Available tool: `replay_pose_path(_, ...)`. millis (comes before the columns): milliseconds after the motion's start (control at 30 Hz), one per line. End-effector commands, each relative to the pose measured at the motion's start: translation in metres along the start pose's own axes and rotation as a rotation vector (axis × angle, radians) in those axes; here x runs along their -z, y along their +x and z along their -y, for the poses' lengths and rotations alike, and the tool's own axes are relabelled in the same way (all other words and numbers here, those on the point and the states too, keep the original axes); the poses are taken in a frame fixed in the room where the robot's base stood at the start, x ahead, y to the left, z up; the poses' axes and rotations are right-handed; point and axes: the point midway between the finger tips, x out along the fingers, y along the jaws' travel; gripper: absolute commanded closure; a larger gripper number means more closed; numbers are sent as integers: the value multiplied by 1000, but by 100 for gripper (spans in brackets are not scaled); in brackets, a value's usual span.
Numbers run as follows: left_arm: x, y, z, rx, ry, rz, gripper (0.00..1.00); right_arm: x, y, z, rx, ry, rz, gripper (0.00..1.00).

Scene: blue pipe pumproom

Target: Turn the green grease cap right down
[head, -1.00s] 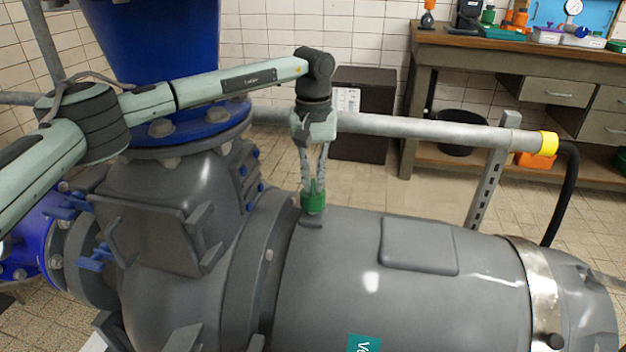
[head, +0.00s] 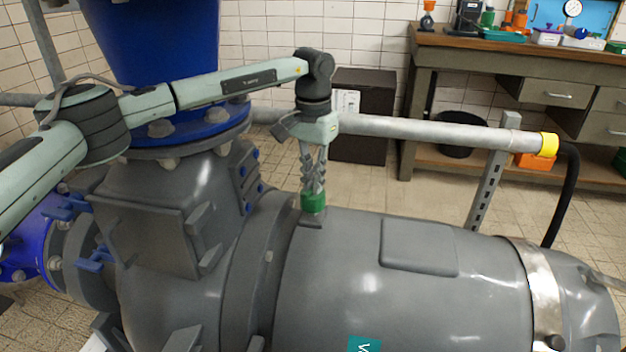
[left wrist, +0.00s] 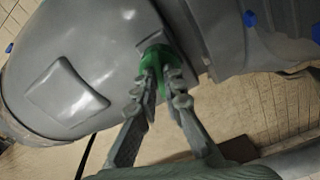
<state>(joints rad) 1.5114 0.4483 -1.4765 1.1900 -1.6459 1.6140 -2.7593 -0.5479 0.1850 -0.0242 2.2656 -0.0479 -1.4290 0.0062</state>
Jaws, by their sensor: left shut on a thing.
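The green grease cap (head: 313,203) sits on top of the grey pump housing (head: 330,270), close to the flange. It also shows in the left wrist view (left wrist: 156,58). My left gripper (head: 313,191) comes down on it from above, pointing straight down. Its fingers are shut on the cap, one on each side, and hide part of it. Whether the cap's lower edge touches its seat cannot be made out. My right gripper is in neither view.
A grey pipe (head: 430,130) with a yellow collar (head: 549,145) runs behind the gripper. A large blue pipe (head: 155,50) rises at the left. A workbench (head: 520,55) stands at the back right. The air above the housing's right part is clear.

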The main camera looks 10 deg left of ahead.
Motion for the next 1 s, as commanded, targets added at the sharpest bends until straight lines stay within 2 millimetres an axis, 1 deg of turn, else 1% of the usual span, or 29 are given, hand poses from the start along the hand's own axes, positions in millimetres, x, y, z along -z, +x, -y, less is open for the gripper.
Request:
replay_pose_path(367, -1, 0, 0, 0, 9, 2, 100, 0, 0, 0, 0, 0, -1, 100)
replay_pose_path(400, -1, 0, 0, 0, 9, 2, 89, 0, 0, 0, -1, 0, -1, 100)
replay_pose_path(533, 0, 0, 0, 0, 8, 2, 73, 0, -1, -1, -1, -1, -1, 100)
replay_pose_path(567, 0, 0, 0, 0, 7, 1, 71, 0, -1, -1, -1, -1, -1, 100)
replay_pose_path(867, 0, -2, 0, 0, 6, 0, 71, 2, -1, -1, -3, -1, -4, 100)
replay_pose_path(967, 0, -10, 0, 0, 5, -2, 71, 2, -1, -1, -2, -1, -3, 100)
replay_pose_path(1000, 1, -15, 0, 1, 5, -3, 71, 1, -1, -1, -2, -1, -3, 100)
